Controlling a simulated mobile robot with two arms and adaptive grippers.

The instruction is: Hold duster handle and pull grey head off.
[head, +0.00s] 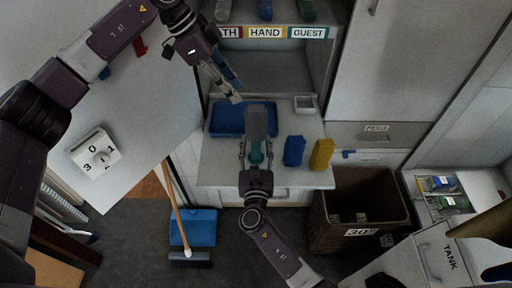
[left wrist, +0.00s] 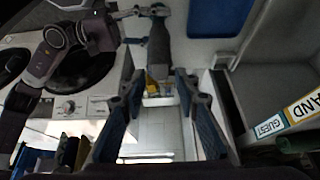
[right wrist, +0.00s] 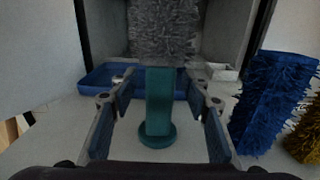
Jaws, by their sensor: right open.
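The duster stands upright, with a teal handle (head: 256,153) below and a bristly grey head (head: 262,121) on top. In the right wrist view the teal handle (right wrist: 160,105) and its round base lie between my right gripper's fingers, with gaps on both sides; the grey head (right wrist: 165,30) is beyond them. My right gripper (head: 256,148) is open around the handle. My left gripper (head: 236,98) is above and left of the head. In the left wrist view its fingers (left wrist: 160,76) are apart, and the grey head (left wrist: 159,48) shows beyond and partly between the tips; contact is unclear.
A blue tray (head: 226,120) lies behind the duster. A blue brush head (head: 294,151) and a yellow one (head: 321,154) stand close at the right. A small white dish (head: 305,104) is at the back. Labelled shelves (head: 266,32) rise behind; a brown bin (head: 355,205) stands right.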

